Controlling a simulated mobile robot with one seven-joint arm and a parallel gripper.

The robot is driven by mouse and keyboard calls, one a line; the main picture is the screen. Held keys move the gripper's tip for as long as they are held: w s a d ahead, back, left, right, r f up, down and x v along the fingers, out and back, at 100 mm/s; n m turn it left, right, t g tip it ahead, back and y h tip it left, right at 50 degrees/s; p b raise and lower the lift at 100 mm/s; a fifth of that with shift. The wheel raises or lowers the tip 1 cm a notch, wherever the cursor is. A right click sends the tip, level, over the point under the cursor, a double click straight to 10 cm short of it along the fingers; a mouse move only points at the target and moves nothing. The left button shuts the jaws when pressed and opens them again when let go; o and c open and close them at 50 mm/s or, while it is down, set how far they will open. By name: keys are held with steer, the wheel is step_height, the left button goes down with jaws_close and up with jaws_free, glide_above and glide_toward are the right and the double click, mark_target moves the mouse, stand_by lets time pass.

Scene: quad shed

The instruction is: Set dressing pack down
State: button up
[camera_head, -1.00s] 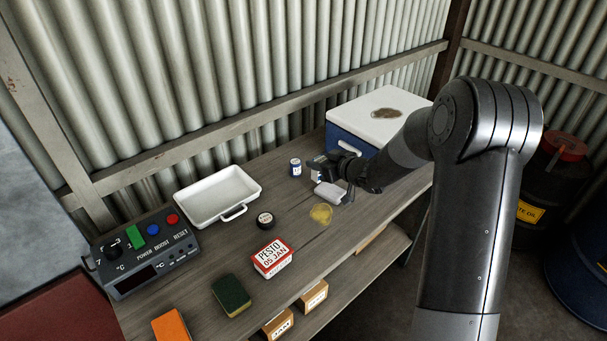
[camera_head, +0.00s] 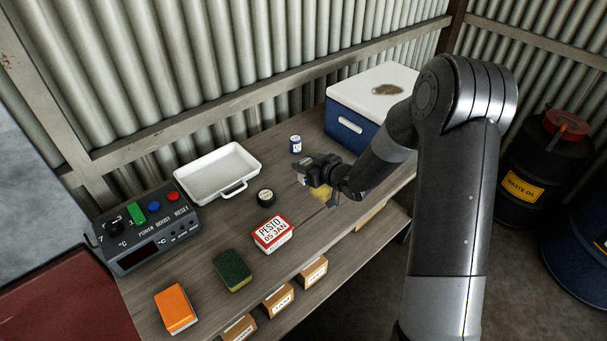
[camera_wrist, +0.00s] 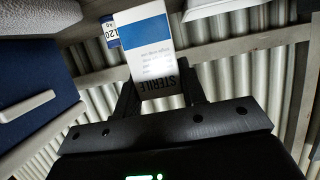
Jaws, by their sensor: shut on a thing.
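The dressing pack (camera_wrist: 150,45) is a white box with a blue band and the word STERILE. In the wrist view it is between the fingers of my gripper (camera_wrist: 158,88), which is shut on it. In the head view my gripper (camera_head: 308,168) is over the right part of the wooden bench (camera_head: 200,260). Only a small pale part of the pack (camera_head: 303,179) shows there, and my gripper hides the rest. I cannot tell whether the pack touches the bench.
A small blue-white can (camera_head: 296,144) stands just behind my gripper. A yellow patch (camera_head: 320,191) is partly hidden beneath it. Sponges lie at the front left.

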steer(key=shift+w+a+f, duration=0.1)
steer(key=shift+a+f, duration=0.25)
steer(key=shift+f, duration=1.85)
steer(key=shift+f, duration=0.15)
steer(key=o, duration=0.9)
steer(key=shift+o, duration=0.2)
